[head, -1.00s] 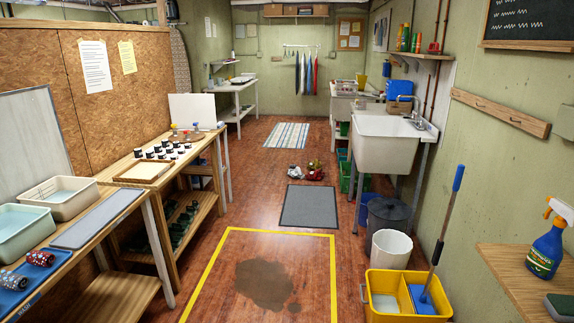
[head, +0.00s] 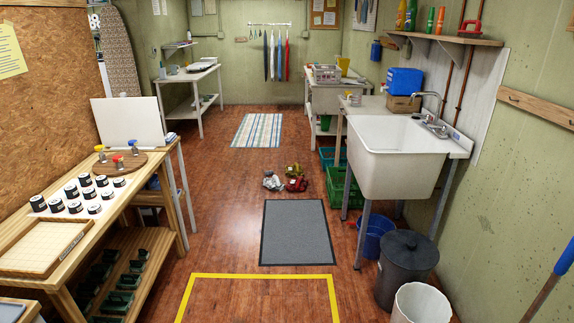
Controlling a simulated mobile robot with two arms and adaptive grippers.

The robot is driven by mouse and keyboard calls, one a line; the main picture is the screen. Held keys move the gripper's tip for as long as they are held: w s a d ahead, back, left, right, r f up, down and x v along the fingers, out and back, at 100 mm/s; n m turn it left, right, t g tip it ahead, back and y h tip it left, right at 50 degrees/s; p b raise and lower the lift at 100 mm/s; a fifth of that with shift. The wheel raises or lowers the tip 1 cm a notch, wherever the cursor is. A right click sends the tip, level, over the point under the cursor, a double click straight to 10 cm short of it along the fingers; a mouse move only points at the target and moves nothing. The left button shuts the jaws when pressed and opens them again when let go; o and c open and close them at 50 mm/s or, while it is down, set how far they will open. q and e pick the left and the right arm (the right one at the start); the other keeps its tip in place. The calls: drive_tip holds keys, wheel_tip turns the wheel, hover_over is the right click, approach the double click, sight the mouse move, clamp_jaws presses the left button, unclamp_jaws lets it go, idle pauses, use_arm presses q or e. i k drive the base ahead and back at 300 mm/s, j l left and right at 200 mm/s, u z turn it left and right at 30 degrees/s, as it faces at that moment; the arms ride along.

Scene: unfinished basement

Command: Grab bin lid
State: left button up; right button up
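The bin lid (head: 409,247) is a dark grey round lid with a small raised handle. It sits on top of a dark grey bin (head: 404,284) on the floor at the lower right. The bin stands in front of the white utility sink, beside a blue bucket (head: 374,238) and just behind a white open bin (head: 422,304). The lid's top is in clear view. Neither of my grippers is in the head view.
The white sink (head: 396,150) on metal legs stands behind the bin. A grey mat (head: 296,232) and open wooden floor lie to its left. A yellow floor line (head: 262,276) crosses the front. A workbench with jars (head: 78,187) runs along the left.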

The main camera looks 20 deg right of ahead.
sight(409, 250)
drive_tip(key=i+z, duration=0.25)
drive_tip(key=i, duration=0.15)
drive_tip(key=i+j+z, duration=0.2)
drive_tip(key=i, duration=0.2)
drive_tip(key=i+j+z, duration=0.25)
drive_tip(key=i+z, duration=0.3)
drive_tip(key=z, duration=0.2)
drive_tip(key=i+j+z, duration=0.25)
drive_tip(key=z, duration=0.2)
drive_tip(key=i+j+z, duration=0.2)
drive_tip(key=z, duration=0.3)
drive_tip(key=i+j+z, duration=0.2)
drive_tip(key=j+z, duration=0.25)
drive_tip(key=i+j+z, duration=0.1)
drive_tip(key=j+z, duration=0.2)
drive_tip(key=z, duration=0.2)
